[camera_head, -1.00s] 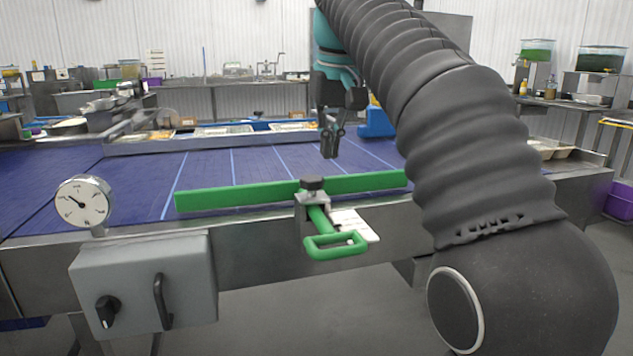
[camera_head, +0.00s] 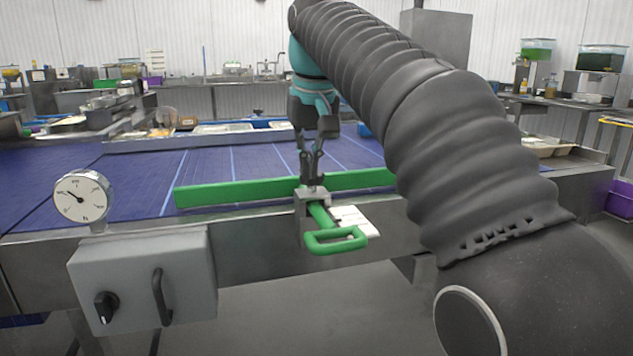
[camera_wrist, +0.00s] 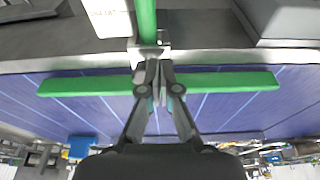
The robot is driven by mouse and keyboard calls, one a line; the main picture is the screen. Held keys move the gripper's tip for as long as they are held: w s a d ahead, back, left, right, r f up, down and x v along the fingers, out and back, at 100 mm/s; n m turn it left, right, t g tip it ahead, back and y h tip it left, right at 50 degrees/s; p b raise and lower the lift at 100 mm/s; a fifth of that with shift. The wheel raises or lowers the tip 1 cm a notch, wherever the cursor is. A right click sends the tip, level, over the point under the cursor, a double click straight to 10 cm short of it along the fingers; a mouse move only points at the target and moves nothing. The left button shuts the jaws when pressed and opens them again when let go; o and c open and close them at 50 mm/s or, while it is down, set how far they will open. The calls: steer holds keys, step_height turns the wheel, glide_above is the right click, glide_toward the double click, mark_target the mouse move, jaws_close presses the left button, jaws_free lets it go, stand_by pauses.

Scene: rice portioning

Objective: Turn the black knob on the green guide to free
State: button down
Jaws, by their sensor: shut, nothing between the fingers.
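The green guide bar (camera_head: 235,194) lies across the near side of the blue belt. Its metal clamp block (camera_head: 311,205) sits at the belt's edge, with a green rod and loop handle (camera_head: 336,241) towards me. My gripper (camera_head: 312,184) points down with its fingers shut, its tips right at the top of the clamp block. The black knob on top of the block is hidden by the fingertips, so contact is unclear. In the wrist view the shut fingertips (camera_wrist: 153,65) are over the guide bar (camera_wrist: 225,82), beside the clamp block (camera_wrist: 149,48).
A white card (camera_head: 356,221) lies beside the rod. A grey control box (camera_head: 150,280) with a dial gauge (camera_head: 81,197) stands at the front left. The blue belt (camera_head: 130,185) is clear around the guide. Trays and counters are behind.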

steer(key=shift+b+x, duration=0.35)
steer(key=shift+x, duration=0.5)
steer(key=shift+d+p, duration=0.85)
steer(key=shift+p, duration=0.15)
steer(key=shift+w+d, duration=0.35)
steer(key=shift+d, duration=0.3)
stand_by(0.4)
steer(key=shift+s+d, duration=0.1)
steer(key=v, duration=0.6)
steer(key=shift+w, duration=0.45)
steer(key=shift+d, duration=0.1)
